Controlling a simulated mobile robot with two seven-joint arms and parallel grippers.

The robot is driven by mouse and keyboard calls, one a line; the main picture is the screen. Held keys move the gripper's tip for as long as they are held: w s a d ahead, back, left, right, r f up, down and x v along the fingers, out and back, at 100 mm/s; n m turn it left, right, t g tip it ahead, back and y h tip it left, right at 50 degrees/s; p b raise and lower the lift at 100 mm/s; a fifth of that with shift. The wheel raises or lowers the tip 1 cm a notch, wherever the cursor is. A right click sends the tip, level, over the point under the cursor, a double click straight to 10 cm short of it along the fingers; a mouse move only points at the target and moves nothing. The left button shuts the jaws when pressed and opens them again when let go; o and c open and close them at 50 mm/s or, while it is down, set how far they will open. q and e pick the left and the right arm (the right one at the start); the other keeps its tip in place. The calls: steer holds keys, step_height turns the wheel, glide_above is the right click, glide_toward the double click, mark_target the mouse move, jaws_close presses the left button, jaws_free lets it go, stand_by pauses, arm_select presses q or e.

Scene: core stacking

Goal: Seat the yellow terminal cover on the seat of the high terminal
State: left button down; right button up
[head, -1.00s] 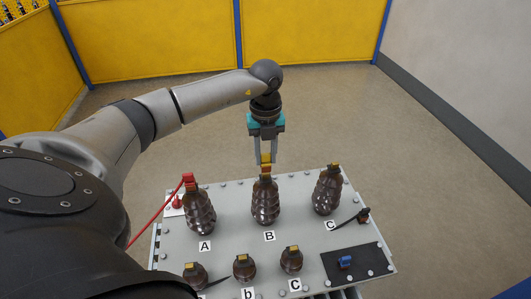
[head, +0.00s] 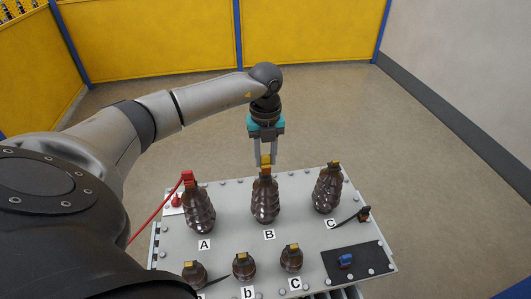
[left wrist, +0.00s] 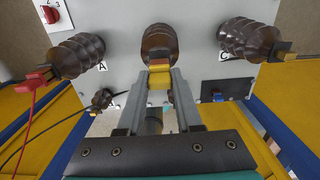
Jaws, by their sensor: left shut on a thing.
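The yellow terminal cover (head: 266,160) is between the fingers of my left gripper (head: 266,157), directly over the top of the tall brown ribbed terminal B (head: 265,203). In the left wrist view the cover (left wrist: 159,82) sits between both fingertips (left wrist: 160,80), with the ribbed body of the terminal (left wrist: 159,42) beyond it. An orange-red part shows just under the yellow; I cannot tell whether the cover touches the terminal's seat. My left gripper is shut on the cover. My right gripper is not in view.
Tall terminal A (head: 199,212), with a red clip (head: 188,178) and cable, and tall terminal C (head: 327,190) flank B. Several short terminals with yellowish tops, such as b (head: 244,267), stand in front. A black pad (head: 372,260) with a blue piece (head: 346,261) lies front right.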

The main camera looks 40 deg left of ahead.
mark_target(266, 155)
arm_select(q)
steer(key=shift+f+b, duration=0.6)
steer(key=shift+f, duration=0.4)
steer(key=c, duration=0.5)
jaws_free()
steer(key=shift+r, duration=0.1)
step_height(266, 155, up, 15)
steer(key=shift+r, duration=0.1)
